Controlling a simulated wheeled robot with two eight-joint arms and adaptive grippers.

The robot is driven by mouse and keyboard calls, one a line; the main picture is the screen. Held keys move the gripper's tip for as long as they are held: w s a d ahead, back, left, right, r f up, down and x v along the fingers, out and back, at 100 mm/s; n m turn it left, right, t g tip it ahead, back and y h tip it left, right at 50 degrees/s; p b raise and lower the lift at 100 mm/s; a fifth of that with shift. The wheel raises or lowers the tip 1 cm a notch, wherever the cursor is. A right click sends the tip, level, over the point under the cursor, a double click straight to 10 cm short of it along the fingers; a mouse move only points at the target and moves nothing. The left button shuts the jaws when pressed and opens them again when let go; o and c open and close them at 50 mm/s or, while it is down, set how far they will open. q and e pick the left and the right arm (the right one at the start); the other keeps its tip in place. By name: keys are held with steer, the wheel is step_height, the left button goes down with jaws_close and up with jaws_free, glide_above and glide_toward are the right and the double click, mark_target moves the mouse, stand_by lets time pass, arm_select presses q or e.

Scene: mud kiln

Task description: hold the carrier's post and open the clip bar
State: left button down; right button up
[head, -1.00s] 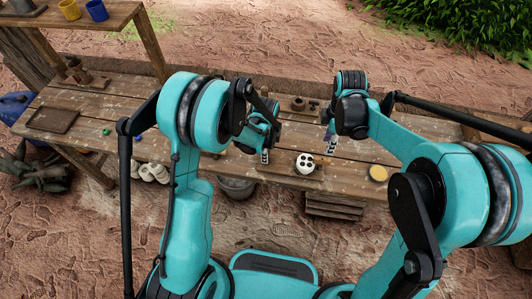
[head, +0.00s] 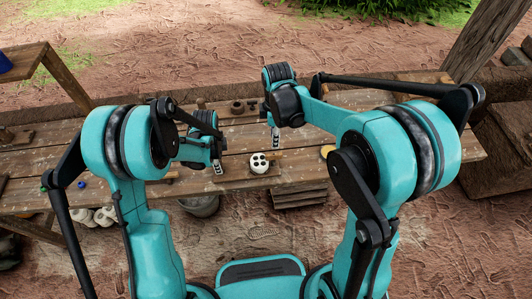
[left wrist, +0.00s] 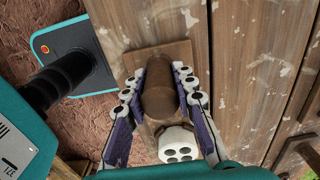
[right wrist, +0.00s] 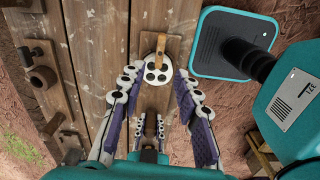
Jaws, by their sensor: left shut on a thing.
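The carrier's wooden board (head: 237,177) lies on the bench. A white round block (head: 259,163) with several dark holes sits on it. The block also shows in the left wrist view (left wrist: 178,146) and the right wrist view (right wrist: 158,78). A small wooden peg (right wrist: 161,45) stands out beyond the block; I cannot tell whether it is the clip bar. My left gripper (head: 218,168) is shut on a brown wooden post (left wrist: 160,90), its fingers on both sides. My right gripper (right wrist: 157,74) is open and empty, fingers apart on either side of the block in its view.
The wooden bench (head: 343,103) carries dark fittings (head: 238,107) behind the carrier. A yellow round thing (head: 327,150) lies to the right, partly hidden by my right arm. A bucket (head: 200,205) and a wooden step (head: 300,195) stand at the bench's front.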

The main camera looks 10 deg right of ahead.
mark_target(274, 154)
step_height(274, 154, down, 10)
steer(key=m, duration=3.5)
steer(key=shift+f, duration=0.1)
jaws_close()
